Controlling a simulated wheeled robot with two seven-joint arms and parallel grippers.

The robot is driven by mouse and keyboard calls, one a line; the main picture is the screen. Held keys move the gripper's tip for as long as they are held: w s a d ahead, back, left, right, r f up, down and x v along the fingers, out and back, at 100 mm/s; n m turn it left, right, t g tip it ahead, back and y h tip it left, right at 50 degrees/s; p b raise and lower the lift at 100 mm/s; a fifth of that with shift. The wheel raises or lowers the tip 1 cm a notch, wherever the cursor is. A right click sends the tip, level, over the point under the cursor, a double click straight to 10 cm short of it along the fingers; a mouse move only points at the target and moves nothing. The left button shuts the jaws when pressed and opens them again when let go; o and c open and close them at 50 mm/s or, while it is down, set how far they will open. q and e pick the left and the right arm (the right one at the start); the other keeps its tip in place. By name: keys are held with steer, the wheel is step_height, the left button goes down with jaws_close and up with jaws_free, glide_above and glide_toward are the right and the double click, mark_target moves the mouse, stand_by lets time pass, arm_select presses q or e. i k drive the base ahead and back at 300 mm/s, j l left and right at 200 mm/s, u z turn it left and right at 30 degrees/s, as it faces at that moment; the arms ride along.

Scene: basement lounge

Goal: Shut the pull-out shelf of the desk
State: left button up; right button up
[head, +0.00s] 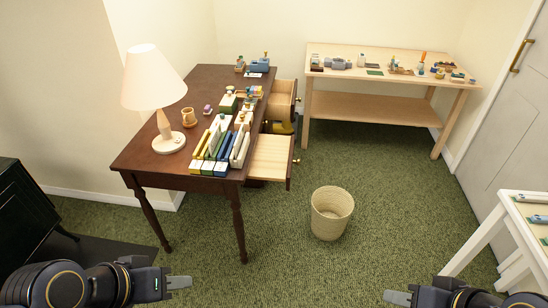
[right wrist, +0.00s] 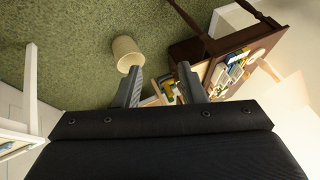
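The dark wood desk (head: 150,148) stands left of centre in the head view, and at the upper right in the right wrist view (right wrist: 232,42). A flat light-wood pull-out shelf (head: 268,157) sticks out from its right side, with a dark front edge and a small knob. The shelf looks bare. My left gripper (head: 180,283) is low in front of the desk, well apart from it; its finger gap is hidden. My right gripper (head: 396,298) is at the bottom right, far from the shelf. In the right wrist view its fingers (right wrist: 160,72) are spread with nothing held.
Light-wood drawers (head: 283,98) also stand open farther back on the desk's right side, one holding dark and yellow things. A woven basket (head: 331,214) stands on the carpet right of the shelf. A white table (head: 505,226) is at the right. A lamp (head: 154,80) stands on the desk.

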mark_target(272, 160)
steer(key=l+u, duration=0.4)
steer(key=l, duration=0.6)
steer(key=i+j, duration=0.7)
steer(key=i, duration=0.2)
